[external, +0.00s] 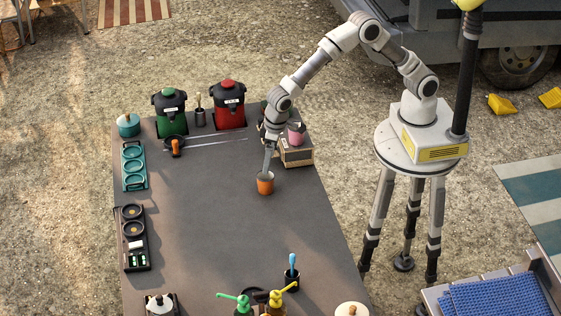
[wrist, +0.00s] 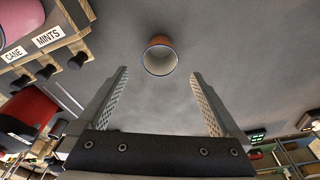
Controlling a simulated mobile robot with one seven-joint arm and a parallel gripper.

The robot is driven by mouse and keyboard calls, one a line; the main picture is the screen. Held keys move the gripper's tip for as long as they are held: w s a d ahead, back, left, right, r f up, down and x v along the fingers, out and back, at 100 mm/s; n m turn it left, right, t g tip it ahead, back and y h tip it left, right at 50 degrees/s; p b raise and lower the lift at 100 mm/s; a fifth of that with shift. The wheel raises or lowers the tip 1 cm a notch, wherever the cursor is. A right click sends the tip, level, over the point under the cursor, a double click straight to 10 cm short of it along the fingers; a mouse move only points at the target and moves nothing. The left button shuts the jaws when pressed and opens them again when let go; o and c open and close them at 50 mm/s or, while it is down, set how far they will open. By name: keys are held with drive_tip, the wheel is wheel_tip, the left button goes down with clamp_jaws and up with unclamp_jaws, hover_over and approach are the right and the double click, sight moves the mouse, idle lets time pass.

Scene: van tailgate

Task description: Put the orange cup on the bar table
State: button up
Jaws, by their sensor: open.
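The orange cup (external: 265,184) stands upright on the dark grey bar table (external: 235,237), toward its right side. In the wrist view the cup (wrist: 159,56) shows its open rim and lies just beyond the fingertips, centred between them. My gripper (external: 268,170) is right at the cup in the external view, reaching down from above. In the wrist view my gripper (wrist: 160,72) is open, with nothing between its fingers. The fingers and the cup appear apart there.
A wooden box (external: 297,157) labelled for canes and mints stands close behind the gripper. A green dispenser (external: 170,112) and a red dispenser (external: 229,104) stand at the back. Teal and black trays line the left edge. Pump bottles stand in front. The table's middle is clear.

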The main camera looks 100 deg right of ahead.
drive_tip(key=s+d+r+n+t, duration=0.1)
drive_tip(key=s+d+r, duration=0.3)
drive_tip(key=s+r, duration=0.45)
drive_tip(key=s+d+r+n+t, duration=0.1)
drive_tip(key=s+d+r, duration=0.4)
drive_tip(key=r, duration=0.6)
drive_tip(key=s+d+n+t, duration=0.2)
drive_tip(key=s+d, duration=0.1)
drive_tip(key=s, duration=1.6)
drive_tip(key=shift+s+d+r+n+y, duration=0.25)
drive_tip(key=shift+s+r+n+y, duration=0.05)
drive_tip(key=shift+s+r+y, duration=0.15)
drive_tip(key=shift+r, duration=0.15)
